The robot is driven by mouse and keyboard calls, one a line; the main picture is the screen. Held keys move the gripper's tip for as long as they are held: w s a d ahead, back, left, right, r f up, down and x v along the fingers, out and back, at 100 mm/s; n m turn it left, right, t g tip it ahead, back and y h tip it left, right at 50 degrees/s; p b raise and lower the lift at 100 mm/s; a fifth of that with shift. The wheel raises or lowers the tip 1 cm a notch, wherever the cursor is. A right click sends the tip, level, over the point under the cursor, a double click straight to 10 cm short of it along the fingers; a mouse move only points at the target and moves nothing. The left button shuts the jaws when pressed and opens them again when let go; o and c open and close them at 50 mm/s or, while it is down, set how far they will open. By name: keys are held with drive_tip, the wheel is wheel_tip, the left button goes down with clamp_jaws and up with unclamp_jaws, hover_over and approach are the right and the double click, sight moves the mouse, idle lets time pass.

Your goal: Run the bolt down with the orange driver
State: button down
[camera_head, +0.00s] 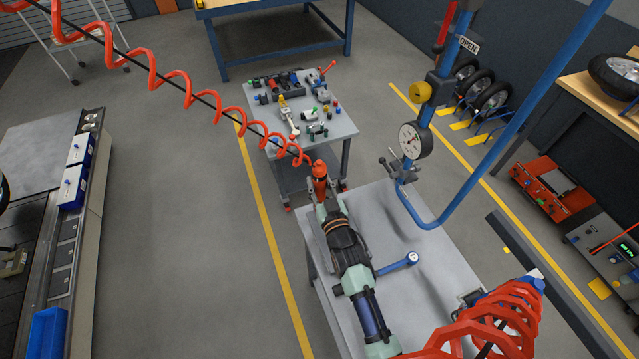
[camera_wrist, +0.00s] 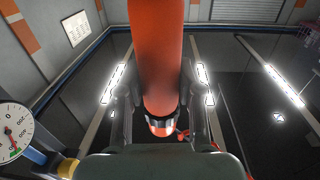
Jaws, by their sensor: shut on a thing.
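The orange driver (camera_head: 319,172) hangs at the lower end of a red coiled hose (camera_head: 205,98) with a dark cable. My gripper (camera_head: 321,188) is shut around the driver above the near grey table, one finger on each side. In the wrist view the driver (camera_wrist: 156,60) fills the middle between my two gripper fingers (camera_wrist: 160,105), with a dark and silver band at its visible end. I cannot make out the bolt in either view. My arm hides part of the table under the driver.
A grey table (camera_head: 418,258) stands below my arm. A blue post with a pressure gauge (camera_head: 415,140) and a bent blue pipe stands to the right. A cart (camera_head: 308,128) with small parts is behind. A conveyor with blue-and-white boxes (camera_head: 75,170) runs at the left. Open floor lies between.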

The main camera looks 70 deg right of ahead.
sight(321, 173)
drive_tip(key=shift+r+p, duration=0.45)
drive_tip(key=shift+r, duration=0.15)
wheel_tip(321, 173, up, 6)
drive_tip(key=p, duration=0.4)
drive_tip(key=shift+f+p, duration=0.2)
drive_tip(key=shift+p, duration=0.15)
